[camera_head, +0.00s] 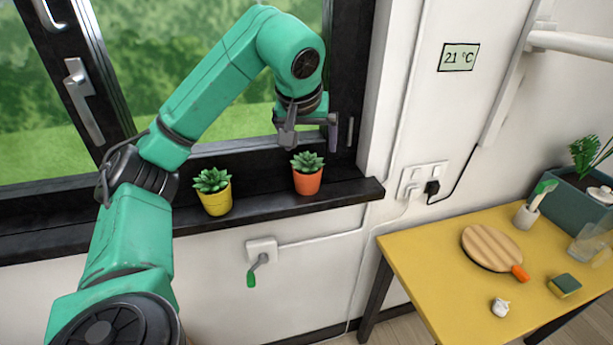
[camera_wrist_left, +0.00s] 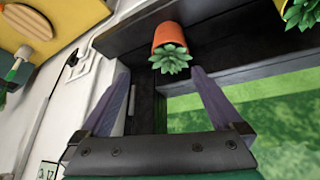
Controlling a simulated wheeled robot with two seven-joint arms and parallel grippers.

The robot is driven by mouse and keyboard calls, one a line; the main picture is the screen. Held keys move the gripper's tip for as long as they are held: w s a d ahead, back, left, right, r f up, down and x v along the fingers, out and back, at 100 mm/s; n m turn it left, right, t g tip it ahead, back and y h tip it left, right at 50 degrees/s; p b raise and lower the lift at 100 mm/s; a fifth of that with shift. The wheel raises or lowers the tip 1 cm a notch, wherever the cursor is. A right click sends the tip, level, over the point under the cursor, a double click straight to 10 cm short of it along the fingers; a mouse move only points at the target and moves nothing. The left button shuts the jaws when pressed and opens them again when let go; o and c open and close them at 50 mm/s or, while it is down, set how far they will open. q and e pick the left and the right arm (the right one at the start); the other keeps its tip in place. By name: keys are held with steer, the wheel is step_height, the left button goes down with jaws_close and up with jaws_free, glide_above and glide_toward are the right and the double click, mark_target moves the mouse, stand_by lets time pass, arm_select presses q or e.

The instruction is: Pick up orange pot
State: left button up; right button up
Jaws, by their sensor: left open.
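The orange pot (camera_head: 307,181) holds a green succulent and stands upright on the dark window sill, right of the yellow pot (camera_head: 216,200). My left gripper (camera_head: 310,140) hangs above the orange pot, apart from it, with its jaws open and empty. In the left wrist view the orange pot (camera_wrist_left: 168,36) shows beyond and between the two spread fingers (camera_wrist_left: 158,95), its plant facing the camera. The yellow pot is partly cut off at the top edge there. My right gripper is not in view.
The sill (camera_head: 265,200) ends just right of the orange pot, near the white wall. The window frame (camera_head: 345,100) stands close behind. A yellow table (camera_head: 440,255) at the right holds a round wooden board (camera_head: 491,247), a sponge (camera_head: 564,285) and other items.

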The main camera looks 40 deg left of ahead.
mark_target(308, 169)
arm_select(q)
steer(key=x, duration=0.4)
steer(key=a+p+x, duration=0.1)
steer(key=x, duration=0.9)
steer(key=shift+s+a+f+p, duration=0.15)
steer(key=shift+s+a+p, duration=0.15)
steer(key=shift+a+p, duration=0.1)
steer(key=shift+s, duration=0.1)
steer(key=c, duration=1.3)
steer(key=shift+c, duration=0.2)
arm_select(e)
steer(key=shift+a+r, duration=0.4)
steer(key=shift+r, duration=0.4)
